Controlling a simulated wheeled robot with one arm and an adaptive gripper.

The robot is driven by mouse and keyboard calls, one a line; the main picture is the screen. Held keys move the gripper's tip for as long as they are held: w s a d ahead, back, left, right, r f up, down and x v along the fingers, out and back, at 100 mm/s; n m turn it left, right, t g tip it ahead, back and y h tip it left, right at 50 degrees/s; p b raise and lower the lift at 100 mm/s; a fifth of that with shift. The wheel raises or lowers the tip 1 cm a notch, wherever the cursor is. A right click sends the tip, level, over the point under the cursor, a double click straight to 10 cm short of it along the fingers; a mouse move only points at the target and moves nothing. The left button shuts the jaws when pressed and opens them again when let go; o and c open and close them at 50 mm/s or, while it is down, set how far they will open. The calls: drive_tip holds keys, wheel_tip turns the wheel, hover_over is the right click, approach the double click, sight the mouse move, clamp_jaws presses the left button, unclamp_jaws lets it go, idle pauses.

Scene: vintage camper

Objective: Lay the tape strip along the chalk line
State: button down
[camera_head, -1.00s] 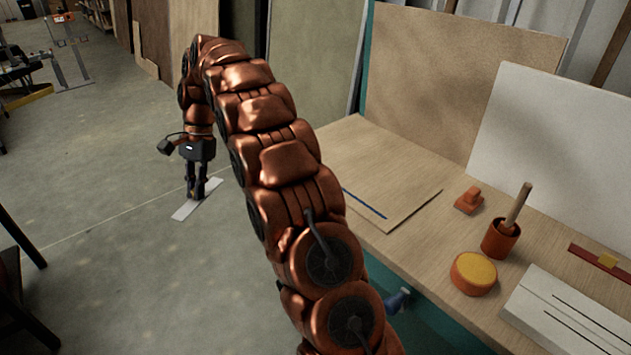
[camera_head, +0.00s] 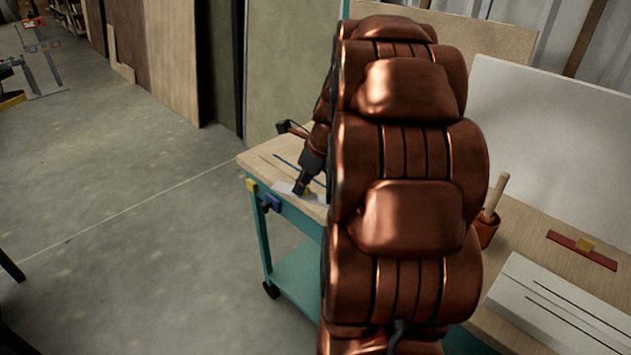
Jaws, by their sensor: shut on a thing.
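My gripper (camera_head: 299,190) is shut on the pale tape strip (camera_head: 284,187) and holds it at the far left end of the workbench (camera_head: 252,161). The strip shows on the left of the fingers. I cannot tell whether it touches the surface. A dark blue line (camera_head: 287,162), likely the chalk line, runs on the bench top behind the gripper. Its right part is hidden by my arm. The strip is apart from the line, on its near side in the picture.
My arm hides the middle bench.

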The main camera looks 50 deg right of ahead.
sight(323, 198)
drive_tip(key=s+m, duration=0.1)
drive_tip(key=s+d+m+h, duration=0.1)
drive_tip(key=s, duration=0.1)
drive_tip(key=s+d+f+m, duration=0.1)
drive_tip(key=s, duration=0.1)
drive_tip(key=shift+s+m, duration=0.15)
drive_tip(key=shift+m, duration=0.15)
drive_tip(key=shift+d, duration=0.1)
drive_tip(key=w+d, duration=0.3)
drive_tip(key=w, duration=0.1)
drive_tip(key=w+d+f, duration=0.1)
drive_tip(key=w+d, duration=0.2)
drive_tip(key=w, duration=0.1)
drive_tip(key=w+d+p, duration=0.1)
drive_tip(key=w+d, duration=0.2)
drive_tip(key=w, duration=0.1)
drive_tip(key=shift+w+d+f, duration=0.2)
drive_tip(key=shift+w, duration=0.1)
drive_tip(key=shift+f, duration=1.8)
drive_tip(key=shift+f, duration=0.1)
drive_tip(key=c, duration=1.3)
unclamp_jaws()
drive_tip(key=shift+o, duration=0.2)
